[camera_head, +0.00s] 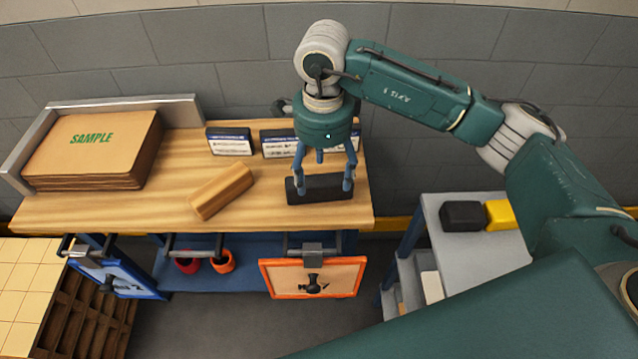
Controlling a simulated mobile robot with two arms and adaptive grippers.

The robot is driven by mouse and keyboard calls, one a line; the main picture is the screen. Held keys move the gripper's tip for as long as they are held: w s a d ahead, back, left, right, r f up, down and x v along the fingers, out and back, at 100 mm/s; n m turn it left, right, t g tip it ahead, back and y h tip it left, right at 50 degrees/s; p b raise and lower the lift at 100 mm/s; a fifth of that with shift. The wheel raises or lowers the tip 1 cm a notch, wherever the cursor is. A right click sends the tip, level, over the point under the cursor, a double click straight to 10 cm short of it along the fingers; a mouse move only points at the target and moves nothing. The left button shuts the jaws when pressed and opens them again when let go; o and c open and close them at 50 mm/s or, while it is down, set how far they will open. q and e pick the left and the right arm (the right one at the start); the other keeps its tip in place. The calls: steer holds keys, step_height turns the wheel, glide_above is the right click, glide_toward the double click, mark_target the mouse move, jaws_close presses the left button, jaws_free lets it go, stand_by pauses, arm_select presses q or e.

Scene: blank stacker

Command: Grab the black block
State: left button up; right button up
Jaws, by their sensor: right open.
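A black block (319,188) lies on the right part of the wooden workbench (110,212), near its front edge. My right gripper (322,188) points down over it, with its blue fingers spread, one near each end of the block. The fingers partly cover the block. I cannot tell whether they touch it. Another black block (463,215) sits on the grey side table (480,249) at the right. My left gripper is not in view.
A wooden block (221,190) lies left of the gripper. A stack of SAMPLE boards (92,150) fills the bench's left end. Small labelled boxes (229,141) stand at the back. A yellow block (501,214) is on the side table. An orange-framed panel (313,277) hangs below the bench.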

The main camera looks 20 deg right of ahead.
mark_target(320, 183)
steer(key=shift+f, duration=0.7)
steer(key=shift+w+f+p, duration=0.15)
steer(key=shift+f+p, duration=0.2)
steer(key=shift+p, duration=0.15)
steer(key=f, duration=0.1)
steer(key=f+p, duration=0.2)
steer(key=shift+w+a+f, duration=0.15)
steer(key=shift+w+f, duration=0.1)
steer(key=shift+f, duration=0.5)
steer(key=shift+c, duration=0.3)
steer(key=shift+w, duration=0.1)
steer(key=c, duration=1.6)
steer(key=shift+r, duration=0.1)
